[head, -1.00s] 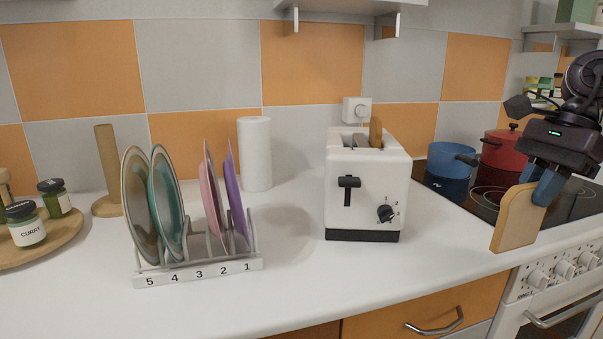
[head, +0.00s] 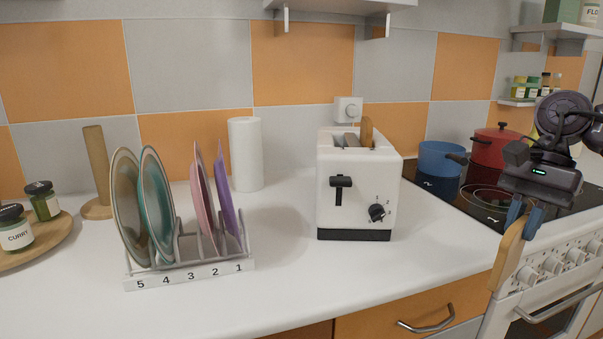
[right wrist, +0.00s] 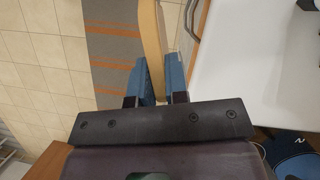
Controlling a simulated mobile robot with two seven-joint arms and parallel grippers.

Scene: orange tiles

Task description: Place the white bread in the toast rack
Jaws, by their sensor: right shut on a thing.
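My right gripper (head: 522,220) is shut on a slice of white bread (head: 507,254), which hangs below the fingers just off the counter's front edge, by the stove. The slice is seen nearly edge-on. In the right wrist view the bread (right wrist: 152,35) sticks out beyond the blue fingers (right wrist: 160,72). A grey rack (head: 190,273) with slots numbered 5 to 1 stands left of centre on the counter. It holds teal, grey-brown, pink and purple plates. Another brown slice (head: 366,131) stands in the white toaster (head: 335,210). My left gripper is not in view.
The toaster stands between the rack and my right gripper. A paper roll (head: 245,155), a wooden post (head: 97,165) and a tray of jars (head: 55,238) are to the left. Blue (head: 438,158) and red (head: 490,148) pots are on the stove. The counter front is clear.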

